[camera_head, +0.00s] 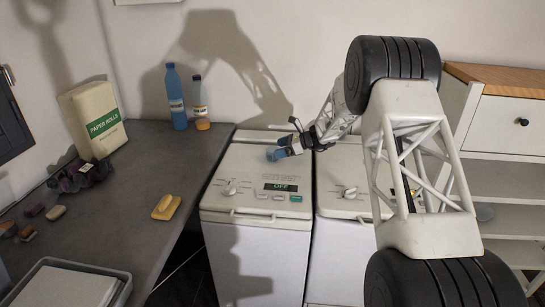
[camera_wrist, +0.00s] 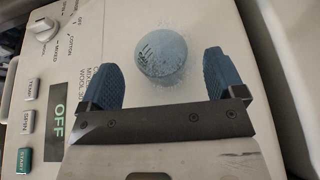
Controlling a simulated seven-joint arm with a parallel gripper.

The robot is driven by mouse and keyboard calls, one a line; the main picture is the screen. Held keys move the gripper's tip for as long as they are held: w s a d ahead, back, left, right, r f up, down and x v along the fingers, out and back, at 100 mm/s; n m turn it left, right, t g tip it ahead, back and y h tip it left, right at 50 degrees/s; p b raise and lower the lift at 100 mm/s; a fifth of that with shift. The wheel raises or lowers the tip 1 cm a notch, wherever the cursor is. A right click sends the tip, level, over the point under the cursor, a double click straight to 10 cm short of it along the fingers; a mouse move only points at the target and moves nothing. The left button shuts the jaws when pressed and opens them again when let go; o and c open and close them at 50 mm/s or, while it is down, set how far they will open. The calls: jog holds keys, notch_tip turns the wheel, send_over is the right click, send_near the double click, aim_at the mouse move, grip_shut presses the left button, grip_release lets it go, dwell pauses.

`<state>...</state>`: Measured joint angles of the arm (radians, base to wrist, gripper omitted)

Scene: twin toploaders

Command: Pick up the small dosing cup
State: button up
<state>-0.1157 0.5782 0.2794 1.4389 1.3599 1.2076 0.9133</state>
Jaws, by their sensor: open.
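The small dosing cup (camera_wrist: 162,50) is a round, pale blue, translucent thing on the white lid of the left toploader (camera_head: 238,185). In the wrist view it lies between the tips of my two blue fingers and slightly ahead of them, with bare lid showing on both sides. My gripper (camera_wrist: 160,64) is open and empty. In the head view my gripper (camera_head: 284,148) is low over the back right part of that lid. There the cup is hard to tell from the blue fingers. I cannot tell how far the fingertips are above the lid.
The left machine's panel has a knob (camera_head: 230,189), a display (camera_head: 281,187) reading OFF and several buttons. The right toploader (camera_head: 345,182) stands beside it.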

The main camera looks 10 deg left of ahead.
aim_at(273, 149)
jog(key=shift+x, duration=1.9)
jog(key=c, duration=1)
jog(key=shift+r, duration=0.1)
jog(key=shift+r, duration=1.4)
jog(key=shift+s+r, duration=0.15)
jog(key=shift+r, duration=0.15)
jog(key=s+d, duration=0.1)
jog(key=s, duration=0.4)
jog(key=s+d+r, duration=0.1)
jog(key=s+d, duration=0.1)
jog(key=s, duration=0.3)
jog(key=s+d, duration=0.1)
jog(key=s, duration=0.4)
jog(key=shift+d+r, duration=0.15)
jog(key=shift+d, duration=0.25)
